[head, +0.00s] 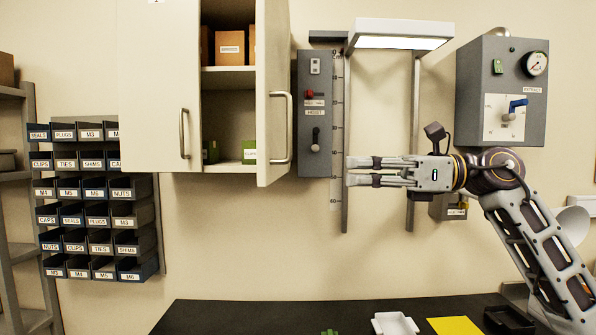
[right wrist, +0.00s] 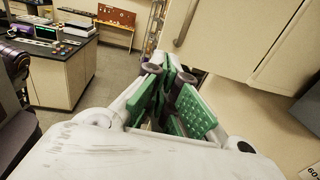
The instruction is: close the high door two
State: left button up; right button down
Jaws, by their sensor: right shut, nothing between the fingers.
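The white wall cabinet (head: 160,90) hangs at the upper left in the head view. Its left door is shut, with a vertical bar handle (head: 184,133). Its right door (head: 272,80) stands open, swung outward, with a bar handle (head: 289,127) on its face. My right gripper (head: 350,171) points left, to the right of the open door and a little below its handle, with a gap between them. It is shut and empty. In the right wrist view the closed fingers (right wrist: 168,88) show below a pale door with a bar handle (right wrist: 185,22). My left gripper is out of view.
Boxes (head: 229,47) stand on the cabinet's upper shelf. A grey switch panel (head: 312,160) and a ruler strip (head: 338,110) are on the wall behind the gripper. A lamp (head: 400,36) hangs above, and labelled bins (head: 90,215) are at left. A dark bench (head: 250,318) lies below.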

jog(key=shift+a, duration=0.15)
jog(key=p, duration=0.4)
send_near(266, 170)
jog(key=a, duration=0.2)
jog(key=w+a, duration=0.1)
jog(key=a, duration=0.1)
jog(key=shift+a+r, duration=0.1)
jog(key=shift+a, duration=0.25)
jog(key=shift+w+a+p, duration=0.15)
jog(key=shift+a+p, duration=0.2)
jog(key=shift+a, duration=0.8)
